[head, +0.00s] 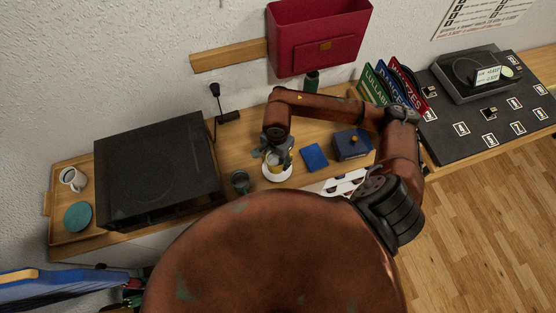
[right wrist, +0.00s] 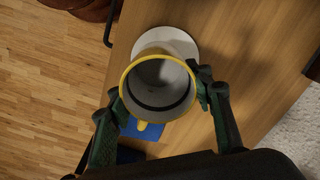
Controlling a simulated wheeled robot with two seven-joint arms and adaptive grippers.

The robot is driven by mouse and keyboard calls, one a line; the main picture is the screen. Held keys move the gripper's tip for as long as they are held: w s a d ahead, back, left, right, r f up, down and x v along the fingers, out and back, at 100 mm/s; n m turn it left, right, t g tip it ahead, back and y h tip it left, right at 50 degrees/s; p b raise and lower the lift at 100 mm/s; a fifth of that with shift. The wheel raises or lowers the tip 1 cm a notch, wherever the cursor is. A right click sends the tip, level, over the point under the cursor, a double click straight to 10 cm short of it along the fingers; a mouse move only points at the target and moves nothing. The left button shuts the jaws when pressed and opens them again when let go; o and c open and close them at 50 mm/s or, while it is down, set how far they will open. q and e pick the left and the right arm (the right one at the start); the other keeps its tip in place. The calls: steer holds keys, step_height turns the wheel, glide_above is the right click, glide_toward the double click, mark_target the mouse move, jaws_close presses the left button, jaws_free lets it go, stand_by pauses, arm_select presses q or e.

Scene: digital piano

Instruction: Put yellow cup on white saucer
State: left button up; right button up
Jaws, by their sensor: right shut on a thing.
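The yellow cup (right wrist: 157,85) has a yellow rim, a grey inside and a yellow handle pointing to the bottom of the right wrist view. My right gripper (right wrist: 162,98) is shut on it, one finger on each side. In the head view, my right gripper (head: 277,153) comes down from above with the cup (head: 273,160) low over the white saucer (head: 277,175). The saucer also shows in the right wrist view (right wrist: 178,40), partly hidden behind the cup. I cannot tell whether cup and saucer touch. My left gripper is not in view.
A dark cup (head: 240,182) stands left of the saucer, beside a large black box (head: 155,175). A blue pad (head: 314,157) and a dark blue box (head: 352,143) lie to the right. A tray at far left holds a white mug (head: 73,179) and a teal disc (head: 77,217).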

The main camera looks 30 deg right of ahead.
mark_target(278, 160)
steer(key=shift+w+d+f, duration=0.25)
steer(key=shift+f, duration=0.15)
steer(key=shift+w+d+f, duration=0.2)
steer(key=shift+w+f, duration=0.05)
steer(key=shift+f, duration=0.15)
steer(key=f, duration=0.1)
steer(key=f+p, duration=0.1)
steer(key=f, duration=0.1)
steer(key=shift+w+d+f, duration=0.15)
steer(key=shift+d+f, duration=0.05)
steer(key=shift+f, duration=0.1)
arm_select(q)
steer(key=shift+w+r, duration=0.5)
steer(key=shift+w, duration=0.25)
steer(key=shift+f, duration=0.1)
arm_select(e)
steer(key=shift+f+b, duration=0.2)
steer(key=shift+b, duration=0.1)
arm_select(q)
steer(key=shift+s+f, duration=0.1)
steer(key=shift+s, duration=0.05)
arm_select(e)
steer(key=o, duration=1.3)
steer(key=shift+r, duration=0.1)
steer(key=shift+r, duration=0.1)
